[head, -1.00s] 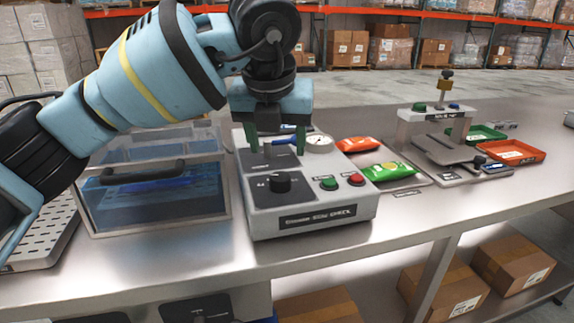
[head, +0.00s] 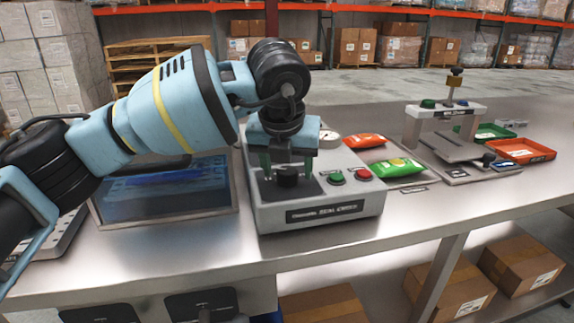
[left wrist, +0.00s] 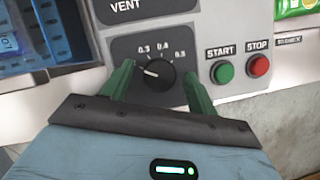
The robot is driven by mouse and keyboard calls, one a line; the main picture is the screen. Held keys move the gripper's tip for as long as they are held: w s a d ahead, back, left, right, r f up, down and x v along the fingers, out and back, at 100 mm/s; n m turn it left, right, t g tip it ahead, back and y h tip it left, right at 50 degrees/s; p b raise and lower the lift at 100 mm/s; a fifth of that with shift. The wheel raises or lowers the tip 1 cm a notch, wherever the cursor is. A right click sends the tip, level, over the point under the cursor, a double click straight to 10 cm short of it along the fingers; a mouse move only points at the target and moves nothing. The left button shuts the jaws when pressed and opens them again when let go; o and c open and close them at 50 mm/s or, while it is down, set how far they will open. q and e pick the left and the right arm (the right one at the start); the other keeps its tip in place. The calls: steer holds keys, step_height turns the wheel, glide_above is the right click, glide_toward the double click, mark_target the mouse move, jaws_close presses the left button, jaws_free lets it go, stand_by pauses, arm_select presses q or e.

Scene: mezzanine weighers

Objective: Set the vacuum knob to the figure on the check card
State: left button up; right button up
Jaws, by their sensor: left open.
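The black vacuum knob (head: 287,177) is on the sloped top of a grey chamber tester (head: 268,217). In the left wrist view the knob (left wrist: 160,80) has a white pointer aimed left and slightly up, short of the 0.3 mark. The figures 0.3, 0.4 and 0.5 show above it; lower figures, if any, are hidden by a finger. My left gripper (left wrist: 159,70) is open, with one green finger on each side of the knob and gaps between. It also shows over the knob in the head view (head: 288,172). I cannot make out the check card. My right gripper is not in view.
Green START (left wrist: 223,72) and red STOP (left wrist: 259,65) buttons sit right of the knob. A clear-lidded water tank (head: 165,205) stands left. Orange (head: 364,141) and green (head: 396,167) packets lie right of the tester.

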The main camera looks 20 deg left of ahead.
arm_select(q)
steer(key=c, duration=1)
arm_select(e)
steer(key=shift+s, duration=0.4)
arm_select(q)
steer(key=m+p, duration=0.1)
steer(key=m, duration=0.1)
steer(key=m+h+p, duration=0.1)
steer(key=m, duration=0.1)
steer(key=shift+a+r, duration=0.15)
steer(key=shift+m+h+p, duration=0.6)
steer(key=shift+m+p, duration=0.3)
steer(key=shift+m, duration=0.2)
steer(key=shift+m+h+p, duration=0.3)
steer(key=shift+m+p, duration=0.1)
steer(key=shift+m, duration=0.2)
steer(key=shift+a, duration=0.1)
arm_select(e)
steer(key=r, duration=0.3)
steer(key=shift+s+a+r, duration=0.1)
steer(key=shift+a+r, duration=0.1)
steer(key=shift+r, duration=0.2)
arm_select(q)
steer(key=shift+m, duration=0.3)
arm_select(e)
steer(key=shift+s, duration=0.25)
